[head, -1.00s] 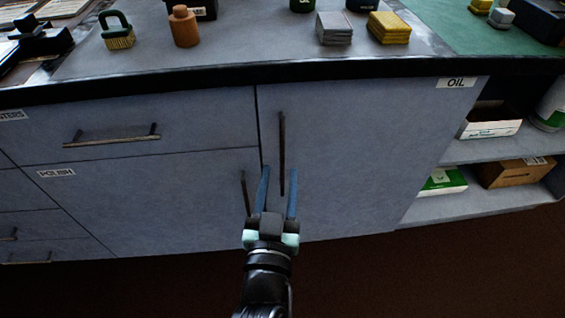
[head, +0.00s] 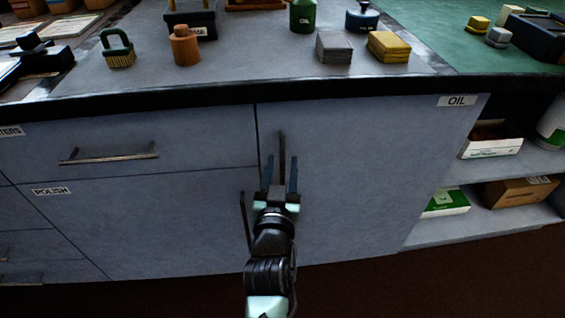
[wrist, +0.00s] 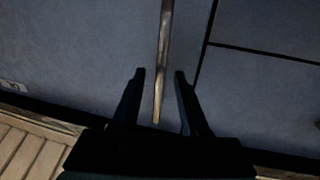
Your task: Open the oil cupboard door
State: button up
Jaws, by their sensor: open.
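The oil cupboard door (head: 380,180) is a grey-blue panel with an OIL label (head: 457,101) at its top right. It looks shut, flush with the drawer fronts. Its handle (head: 282,148) is a thin vertical metal bar near the door's left edge. My gripper (head: 279,172) is open in front of the handle's lower part, and its body hides the handle's bottom end in the head view. In the wrist view the handle (wrist: 164,60) runs down between the two open fingers (wrist: 158,74), with a gap on each side.
A second vertical handle (head: 245,220) is close by on the left, on the POLISH front. A drawer with a horizontal handle (head: 108,157) is above it. Open shelves with boxes (head: 515,191) are at the right. The worktop (head: 240,65) above carries several items.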

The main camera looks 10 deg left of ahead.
jog(key=shift+w+a, duration=0.1)
jog(key=shift+w, duration=0.55)
grip_shut()
dwell(1.0)
